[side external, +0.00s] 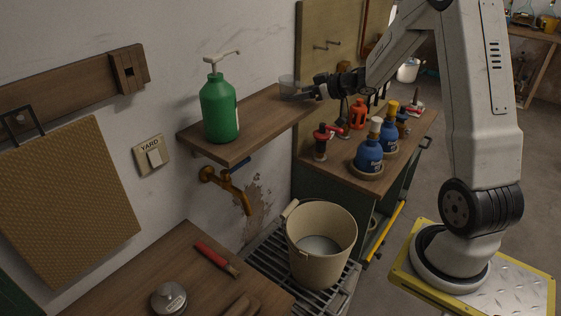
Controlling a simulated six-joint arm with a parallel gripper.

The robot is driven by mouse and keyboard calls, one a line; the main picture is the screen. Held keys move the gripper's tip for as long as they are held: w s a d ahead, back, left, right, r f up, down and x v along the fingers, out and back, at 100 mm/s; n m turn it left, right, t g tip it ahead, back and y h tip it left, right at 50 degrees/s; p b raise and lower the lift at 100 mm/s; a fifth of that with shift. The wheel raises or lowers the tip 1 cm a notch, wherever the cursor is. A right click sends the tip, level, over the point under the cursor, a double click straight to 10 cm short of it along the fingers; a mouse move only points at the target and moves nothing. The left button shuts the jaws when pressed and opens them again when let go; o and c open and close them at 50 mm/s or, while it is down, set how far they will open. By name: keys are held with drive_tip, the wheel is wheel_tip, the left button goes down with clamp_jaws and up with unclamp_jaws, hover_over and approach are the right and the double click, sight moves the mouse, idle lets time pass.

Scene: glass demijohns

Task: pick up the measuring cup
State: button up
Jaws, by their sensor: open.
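A small clear cup, which looks like the measuring cup (287,82), is at the far right part of the wooden wall shelf (254,119). My gripper (298,94) reaches in from the right, low beside the cup, with its fingers pointing left. The jaws are open. The fingertips overlap the cup's right side in this view. I cannot tell whether they touch it or are around it. The cup's lower part is partly hidden by the gripper.
A green pump bottle (219,108) stands on the shelf's near end. Blue bottles (369,155) and red items crowd the cabinet top below my arm. A beige bucket (321,242) sits on a grate beneath. A tan board (328,40) rises behind the gripper.

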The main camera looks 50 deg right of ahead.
clamp_jaws()
drive_tip(key=shift+r, duration=0.1)
drive_tip(key=shift+r, duration=0.6)
wheel_tip(320, 180, up, 2)
drive_tip(key=s+a+r, duration=0.5)
drive_tip(key=s+r, duration=0.4)
drive_tip(key=s, duration=0.4)
drive_tip(key=shift+a+r, duration=0.15)
drive_tip(key=shift+r, duration=0.15)
